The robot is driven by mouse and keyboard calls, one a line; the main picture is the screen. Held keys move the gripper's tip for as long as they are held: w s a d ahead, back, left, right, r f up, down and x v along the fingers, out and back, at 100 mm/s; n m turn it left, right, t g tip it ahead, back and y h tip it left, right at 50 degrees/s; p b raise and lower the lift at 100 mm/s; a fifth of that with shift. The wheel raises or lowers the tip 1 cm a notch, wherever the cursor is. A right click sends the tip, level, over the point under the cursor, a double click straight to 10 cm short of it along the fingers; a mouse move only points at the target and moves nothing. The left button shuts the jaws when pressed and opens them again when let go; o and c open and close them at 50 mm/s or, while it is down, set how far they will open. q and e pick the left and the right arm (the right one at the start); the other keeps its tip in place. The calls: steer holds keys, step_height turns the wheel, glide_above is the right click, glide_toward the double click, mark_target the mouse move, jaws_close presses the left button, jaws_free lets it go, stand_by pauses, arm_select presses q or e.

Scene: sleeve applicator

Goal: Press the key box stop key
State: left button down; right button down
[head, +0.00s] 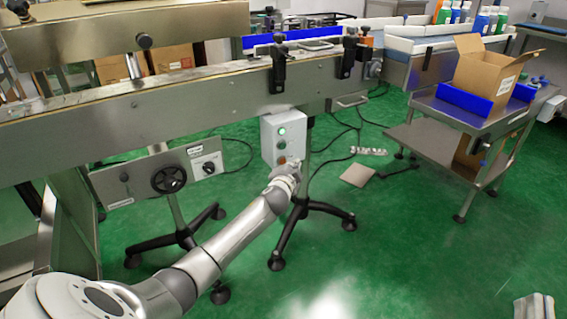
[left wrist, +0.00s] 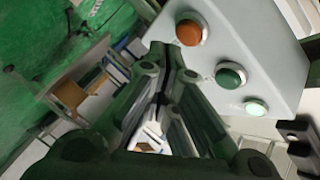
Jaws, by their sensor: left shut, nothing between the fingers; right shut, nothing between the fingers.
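The key box (head: 268,143) is a pale grey box on the front of the conveyor. It also shows in the left wrist view (left wrist: 245,45), with an orange-red stop key (left wrist: 191,29), a green key (left wrist: 230,74) and a lit pale green lamp (left wrist: 255,107). In the head view the stop key (head: 281,160) is the lowest. My left gripper (left wrist: 163,52) is shut and empty, its fingertips beside the stop key; I cannot tell whether they touch it. In the head view its wrist hides the fingers. My right gripper (head: 535,306) shows at the bottom right edge, shut, partly cut off.
The conveyor (head: 215,110) runs above and behind the box. A panel with a black handwheel (head: 168,179) is to its left. Black-footed stand legs (head: 320,207) stand beside my left arm. A cart with an open carton (head: 489,75) is at right.

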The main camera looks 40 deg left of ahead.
stand_by(0.6)
arm_select(q)
steer(key=shift+w+a, duration=0.15)
steer(key=shift+a, duration=0.25)
arm_select(e)
steer(key=shift+w+f, duration=0.1)
steer(key=shift+f, duration=0.15)
arm_select(q)
steer(key=shift+a, duration=0.1)
steer(key=shift+w+a, duration=0.15)
steer(key=shift+a, duration=0.15)
arm_select(e)
steer(key=shift+r, duration=0.2)
stand_by(0.4)
arm_select(q)
steer(key=shift+d, duration=0.15)
steer(key=shift+s+d+p, duration=0.35)
steer(key=shift+d, duration=0.25)
arm_select(e)
steer(key=shift+w+d+f+g, duration=0.1)
steer(key=shift+w+f+g, duration=0.1)
steer(key=shift+f+g, duration=1.05)
steer(key=shift+f+t, duration=0.2)
steer(key=shift+t, duration=0.05)
